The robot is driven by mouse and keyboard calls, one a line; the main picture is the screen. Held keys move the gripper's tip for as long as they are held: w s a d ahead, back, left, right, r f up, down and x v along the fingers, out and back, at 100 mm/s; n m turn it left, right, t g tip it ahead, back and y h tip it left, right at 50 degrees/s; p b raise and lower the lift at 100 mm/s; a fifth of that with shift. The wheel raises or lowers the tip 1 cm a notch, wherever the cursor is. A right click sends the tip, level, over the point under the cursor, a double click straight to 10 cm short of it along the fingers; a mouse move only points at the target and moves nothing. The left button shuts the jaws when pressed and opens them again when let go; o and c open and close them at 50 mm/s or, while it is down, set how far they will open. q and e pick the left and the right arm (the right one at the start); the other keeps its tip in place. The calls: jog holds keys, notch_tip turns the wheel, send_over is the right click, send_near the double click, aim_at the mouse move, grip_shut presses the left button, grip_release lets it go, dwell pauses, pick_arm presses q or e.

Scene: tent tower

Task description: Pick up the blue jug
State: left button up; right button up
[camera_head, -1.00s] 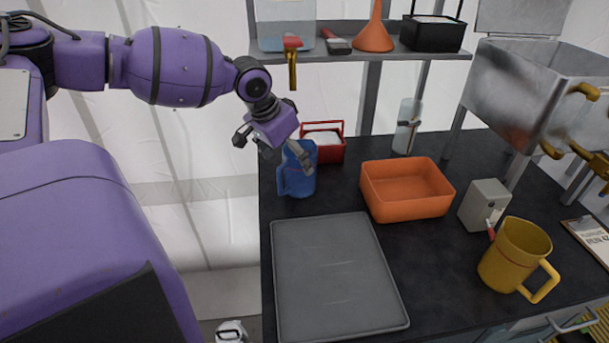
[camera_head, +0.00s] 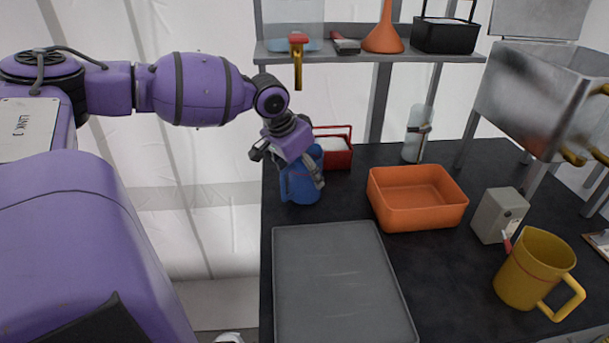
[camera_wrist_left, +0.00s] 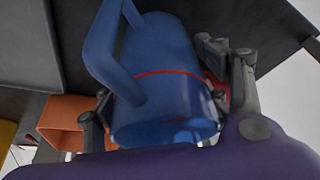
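The blue jug (camera_head: 299,190) stands upright near the left edge of the dark worktop. My left gripper (camera_head: 301,172) is over its top from above, with fingers on either side of the jug. In the left wrist view the jug (camera_wrist_left: 165,50) fills the middle, with its open mouth towards me, a red line around its body and its handle at the upper left. The gripper (camera_wrist_left: 165,105) has one finger left of the jug and one right of it, spread wide. Firm contact cannot be made out. My right gripper is not in view.
A red caddy (camera_head: 335,156) stands close behind the jug. An orange bin (camera_head: 418,213) is to the right, and a grey tray (camera_head: 340,280) lies in front. A yellow jug (camera_head: 528,272) and grey box (camera_head: 497,215) stand further right. A shelf (camera_head: 350,56) runs above the back.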

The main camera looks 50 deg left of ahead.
pick_arm(q)
jog(key=c, duration=0.8)
jog(key=shift+r, duration=0.1)
jog(key=shift+c, duration=1.2)
jog(key=shift+r, duration=0.1)
